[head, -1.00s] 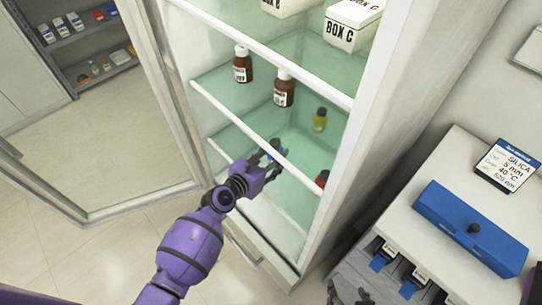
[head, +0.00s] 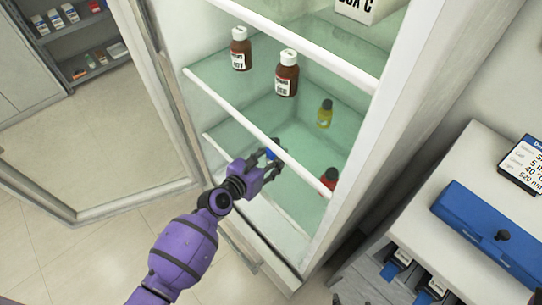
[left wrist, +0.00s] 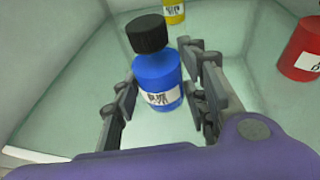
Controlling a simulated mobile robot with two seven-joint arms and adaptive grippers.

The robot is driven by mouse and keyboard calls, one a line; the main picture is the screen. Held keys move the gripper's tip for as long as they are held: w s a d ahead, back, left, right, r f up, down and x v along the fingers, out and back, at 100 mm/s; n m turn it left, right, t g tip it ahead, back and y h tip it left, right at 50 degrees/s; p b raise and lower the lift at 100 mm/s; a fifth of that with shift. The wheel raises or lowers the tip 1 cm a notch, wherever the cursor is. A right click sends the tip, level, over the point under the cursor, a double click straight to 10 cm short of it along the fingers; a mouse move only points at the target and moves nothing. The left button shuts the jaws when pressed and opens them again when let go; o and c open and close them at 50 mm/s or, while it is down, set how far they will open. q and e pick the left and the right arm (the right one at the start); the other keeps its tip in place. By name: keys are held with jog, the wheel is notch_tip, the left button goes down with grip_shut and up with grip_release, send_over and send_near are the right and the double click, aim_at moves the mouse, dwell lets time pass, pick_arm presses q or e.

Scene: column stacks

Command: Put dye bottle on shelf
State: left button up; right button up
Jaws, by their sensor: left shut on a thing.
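The blue dye bottle (head: 272,154) with a black cap is inside the open cabinet, at the level of the lower shelf (head: 300,146). My left gripper (head: 270,166) reaches in from the front and is shut on it. In the left wrist view the bottle (left wrist: 157,72) stands between the two fingers, its white label facing me, slightly tilted in the picture. I cannot tell whether its base touches the shelf. A yellow bottle (head: 325,116) stands farther back on this shelf, and a red bottle (head: 329,179) stands at its right. My right gripper is not in view.
Two brown bottles, one at the left (head: 240,50) and one beside it (head: 287,75), stand on the shelf above. White front rails (head: 235,115) edge the shelves. The open glass door (head: 100,120) is at left. A bench with a blue case (head: 490,235) is at right.

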pick_arm(q)
jog(key=o, duration=1.4)
jog(key=shift+r, duration=0.15)
jog(key=p+v, duration=0.1)
jog(key=v, duration=1.1)
jog(key=shift+s, duration=0.1)
jog(key=s+a+f+m+g+y, duration=0.1)
jog(key=s+a+f+m, duration=0.3)
jog(key=s+m, duration=0.6)
jog(key=s+a+f+m+g+y, duration=0.1)
jog(key=s+a+f+m+y, duration=0.3)
jog(key=s+m, duration=0.6)
jog(key=s+a+f+m+g+y, duration=0.2)
jog(key=s+a+f+m+y, duration=0.1)
jog(key=s+m, duration=0.6)
jog(key=shift+s+a+f+m, duration=0.2)
jog(key=shift+s+a+f, duration=0.15)
jog(key=shift+f, duration=0.3)
jog(key=shift+s+a+f+m, duration=0.25)
jog(key=shift+s+f, duration=0.1)
jog(key=shift+f, duration=0.25)
